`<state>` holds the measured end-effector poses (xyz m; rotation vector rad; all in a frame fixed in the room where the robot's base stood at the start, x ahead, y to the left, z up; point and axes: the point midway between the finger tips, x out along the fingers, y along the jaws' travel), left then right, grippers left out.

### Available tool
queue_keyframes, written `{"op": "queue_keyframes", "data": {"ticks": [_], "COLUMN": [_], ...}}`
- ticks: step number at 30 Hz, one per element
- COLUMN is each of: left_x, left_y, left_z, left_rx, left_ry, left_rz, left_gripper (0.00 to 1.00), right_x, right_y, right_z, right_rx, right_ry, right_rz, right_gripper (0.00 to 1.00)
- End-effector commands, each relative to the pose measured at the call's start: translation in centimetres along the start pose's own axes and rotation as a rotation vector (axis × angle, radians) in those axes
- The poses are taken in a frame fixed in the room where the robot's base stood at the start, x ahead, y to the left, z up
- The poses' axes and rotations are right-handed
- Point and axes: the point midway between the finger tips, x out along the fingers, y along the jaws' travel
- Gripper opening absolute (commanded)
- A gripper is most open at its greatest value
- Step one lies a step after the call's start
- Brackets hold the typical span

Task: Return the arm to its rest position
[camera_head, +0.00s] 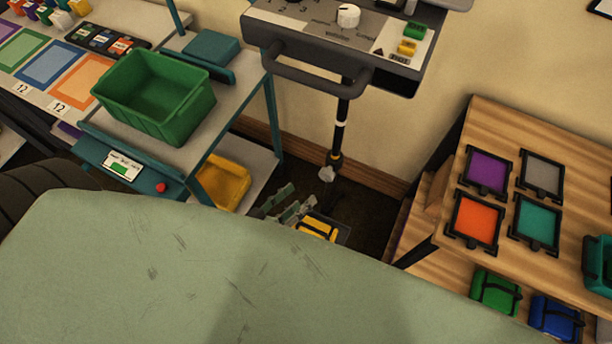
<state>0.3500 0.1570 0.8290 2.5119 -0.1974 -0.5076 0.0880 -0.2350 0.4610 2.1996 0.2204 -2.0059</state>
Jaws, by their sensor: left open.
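My left gripper (287,206) shows small near the middle of the head view, its grey-green fingers spread and nothing seen between them. It is low, just past the edge of my own large pale green body part, which hides the rest of the arm. A yellow pack with dark straps (319,227) sits right beside the fingers, to their right; I cannot tell whether they touch. My right gripper is not in view.
A green bin (155,97) stands on the workbench at left, with a yellow bin (222,184) below. A grey console (340,40) on a pole is at the back. A wooden shelf (465,135) with coloured frames and packs (495,291) stands at right. Dark floor lies between.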

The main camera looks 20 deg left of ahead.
Motion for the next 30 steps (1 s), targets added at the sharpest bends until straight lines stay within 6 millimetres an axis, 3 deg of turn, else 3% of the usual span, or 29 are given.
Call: {"op": "queue_keyframes", "data": {"ticks": [17,20,23,26,30], "left_x": [-0.2,0.0,0.5,0.7,-0.4], "left_y": [0.0,-0.8,-3.3,-7.5,-14.2], "left_z": [0.0,1.0,4.0,9.1,17.3], "left_rx": [0.0,0.014,0.059,0.135,0.256], "left_ry": [0.0,-0.02,-0.08,-0.193,-0.402], "left_rz": [0.0,-0.014,-0.056,-0.125,-0.23], "left_gripper": [0.41,0.41,0.41,0.41,0.41], "right_x": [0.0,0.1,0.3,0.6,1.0], "right_y": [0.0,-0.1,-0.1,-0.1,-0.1], "right_z": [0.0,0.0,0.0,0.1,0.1], "right_rx": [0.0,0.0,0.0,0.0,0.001], "right_ry": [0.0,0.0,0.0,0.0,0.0], "right_rz": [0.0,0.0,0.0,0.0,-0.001], "right_gripper": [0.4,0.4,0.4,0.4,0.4]}}
